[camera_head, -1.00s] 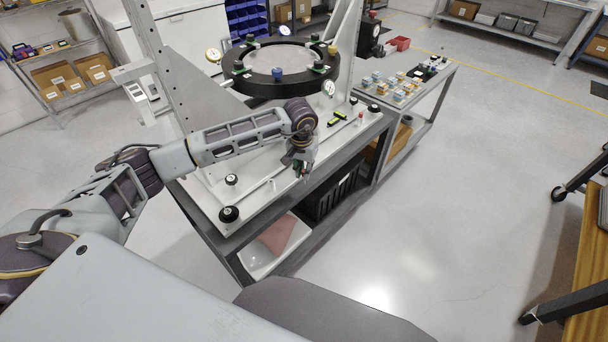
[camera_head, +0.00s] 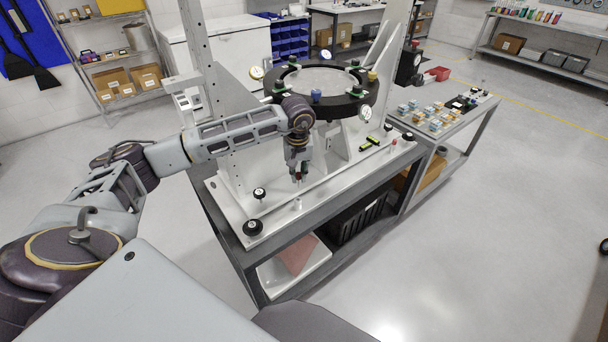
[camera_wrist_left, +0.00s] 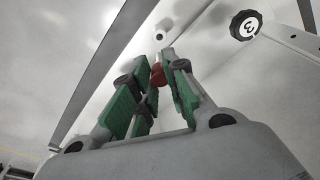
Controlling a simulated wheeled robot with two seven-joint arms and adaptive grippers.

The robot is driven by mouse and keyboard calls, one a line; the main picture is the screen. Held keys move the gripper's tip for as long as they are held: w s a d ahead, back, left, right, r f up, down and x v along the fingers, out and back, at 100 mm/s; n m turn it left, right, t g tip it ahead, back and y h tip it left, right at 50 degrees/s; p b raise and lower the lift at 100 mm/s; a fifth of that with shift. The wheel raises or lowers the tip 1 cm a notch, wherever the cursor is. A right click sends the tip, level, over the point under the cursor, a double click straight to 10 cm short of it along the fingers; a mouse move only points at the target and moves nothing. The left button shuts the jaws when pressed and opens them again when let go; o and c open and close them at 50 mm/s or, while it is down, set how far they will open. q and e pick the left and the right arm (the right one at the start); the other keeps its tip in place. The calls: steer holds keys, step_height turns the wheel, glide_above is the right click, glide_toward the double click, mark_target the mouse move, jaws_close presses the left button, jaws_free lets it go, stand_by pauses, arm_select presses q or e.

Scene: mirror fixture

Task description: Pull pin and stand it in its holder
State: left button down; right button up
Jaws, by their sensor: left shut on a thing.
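My left gripper (camera_head: 299,176) points down over the front edge of the pale fixture plate. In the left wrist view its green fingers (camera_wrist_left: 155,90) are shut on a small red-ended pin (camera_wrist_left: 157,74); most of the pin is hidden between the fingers. A small pale upright cylinder, seemingly the holder (camera_head: 297,204), stands on the plate just below the gripper. It also shows in the left wrist view (camera_wrist_left: 160,34), beyond the fingertips. The pin appears apart from it. My right gripper is not in view.
A black ring with gauges (camera_head: 318,92) rises behind the gripper. A red-topped piece (camera_head: 393,143) and a yellow-green tool (camera_head: 369,144) lie to the right. A side table (camera_head: 452,128) holds small blocks.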

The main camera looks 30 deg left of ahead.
arm_select(q)
steer(key=shift+s+r+n, duration=0.1)
steer(key=shift+s+n, duration=0.1)
steer(key=shift+n, duration=0.45)
steer(key=shift+s+r+n, duration=0.1)
steer(key=shift+s+n, duration=0.1)
steer(key=shift+n, duration=0.45)
steer(key=shift+f, duration=0.45)
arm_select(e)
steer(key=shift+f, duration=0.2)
arm_select(q)
steer(key=shift+f+b, duration=0.5)
steer(key=shift+f, duration=0.15)
steer(key=shift+f+b, duration=0.5)
steer(key=shift+f, duration=0.45)
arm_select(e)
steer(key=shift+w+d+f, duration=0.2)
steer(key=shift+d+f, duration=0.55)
arm_select(q)
steer(key=shift+f, duration=0.35)
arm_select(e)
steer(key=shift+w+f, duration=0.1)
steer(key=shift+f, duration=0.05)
arm_select(q)
steer(key=shift+b, duration=0.3)
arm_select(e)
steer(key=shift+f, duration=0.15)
